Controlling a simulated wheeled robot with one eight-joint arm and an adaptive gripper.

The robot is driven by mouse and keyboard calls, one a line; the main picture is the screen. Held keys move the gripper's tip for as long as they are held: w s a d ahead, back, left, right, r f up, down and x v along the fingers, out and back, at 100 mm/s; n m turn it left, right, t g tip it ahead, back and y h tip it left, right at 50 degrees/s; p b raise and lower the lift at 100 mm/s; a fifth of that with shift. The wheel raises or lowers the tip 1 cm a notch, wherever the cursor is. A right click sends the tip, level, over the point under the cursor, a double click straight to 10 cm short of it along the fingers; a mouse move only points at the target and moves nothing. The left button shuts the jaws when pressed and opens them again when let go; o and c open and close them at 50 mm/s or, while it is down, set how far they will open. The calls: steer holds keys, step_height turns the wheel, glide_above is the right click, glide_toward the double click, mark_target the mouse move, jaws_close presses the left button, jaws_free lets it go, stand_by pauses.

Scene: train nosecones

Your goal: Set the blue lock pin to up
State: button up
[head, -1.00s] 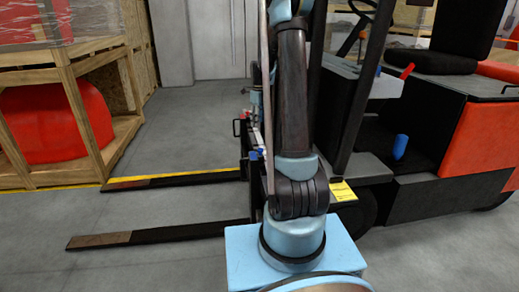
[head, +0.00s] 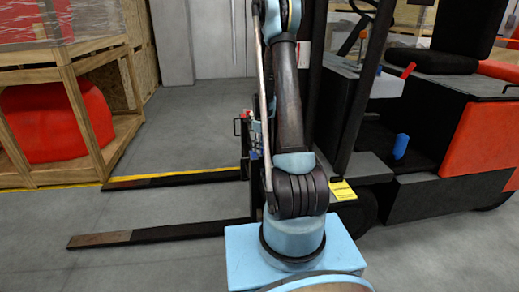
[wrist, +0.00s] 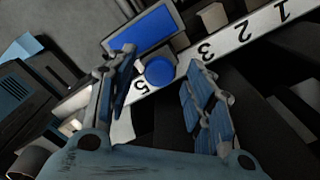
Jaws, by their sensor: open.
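A round blue knob (wrist: 159,70), which looks like the blue lock pin, shows in the wrist view beside the "5" on a white numbered strip (wrist: 236,38). A flat blue plate (wrist: 146,28) in a grey frame lies just beyond it. My gripper (wrist: 160,88) is open, one finger on each side of the knob in the picture. Whether a finger touches the knob I cannot tell. In the head view a small blue part (head: 253,154) shows on the forklift carriage, and my arm hides the gripper.
The forklift (head: 420,120) stands to the right, its two forks (head: 150,234) reaching left low over the floor. A wooden crate (head: 65,120) with a red load stands at the left. Grey blocks (wrist: 213,17) sit along the numbered strip. The floor between crate and forklift is clear.

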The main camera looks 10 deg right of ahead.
steer(key=shift+f, duration=0.35)
jaws_close()
steer(key=shift+r, duration=1.7)
jaws_free()
steer(key=shift+r, duration=0.1)
step_height(320, 180, up, 12)
